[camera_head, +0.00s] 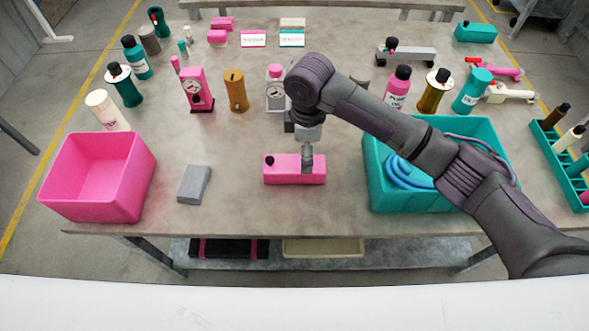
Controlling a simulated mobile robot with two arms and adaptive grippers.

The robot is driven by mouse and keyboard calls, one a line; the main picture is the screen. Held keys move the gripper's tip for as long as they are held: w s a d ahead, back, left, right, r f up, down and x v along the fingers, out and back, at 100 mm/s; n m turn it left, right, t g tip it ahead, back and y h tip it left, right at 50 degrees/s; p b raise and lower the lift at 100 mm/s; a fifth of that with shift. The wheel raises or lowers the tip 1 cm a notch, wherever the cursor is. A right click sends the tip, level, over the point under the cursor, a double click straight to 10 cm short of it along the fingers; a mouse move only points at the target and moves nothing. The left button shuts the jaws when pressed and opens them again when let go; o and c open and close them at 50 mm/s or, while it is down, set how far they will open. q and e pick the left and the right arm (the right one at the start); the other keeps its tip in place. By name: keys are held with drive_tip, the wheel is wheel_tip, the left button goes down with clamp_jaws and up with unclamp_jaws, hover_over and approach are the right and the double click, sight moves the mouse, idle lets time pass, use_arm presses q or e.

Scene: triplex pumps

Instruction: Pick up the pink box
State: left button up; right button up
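A small pink box (284,174) with a black knob on its left end lies on the table near the front middle. My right gripper (307,165) points down at this box, right of its middle. Its fingertips overlap the box's top in the picture. I cannot tell whether they touch or grip it, as the fingers are small and seen from one side. A larger open pink bin (90,185) stands at the table's front left corner and looks empty. My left gripper is not in view.
A teal bin (392,200) with a blue hose stands right of the pink box, partly under my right arm. A grey block (194,185) lies to the left. Bottles, gauges and tools stand further back. A teal rack (566,165) is at the right edge.

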sight(294, 162)
drive_tip(key=f, duration=0.5)
drive_tip(key=shift+s+f, duration=0.35)
drive_tip(key=shift+c, duration=0.2)
drive_tip(key=c, duration=1.4)
wheel_tip(294, 162, up, 10)
drive_tip(key=shift+r, duration=0.1)
drive_tip(key=shift+c, duration=0.2)
drive_tip(key=shift+f, duration=0.4)
drive_tip(key=shift+f+b, duration=1.5)
drive_tip(key=shift+f, duration=3.15)
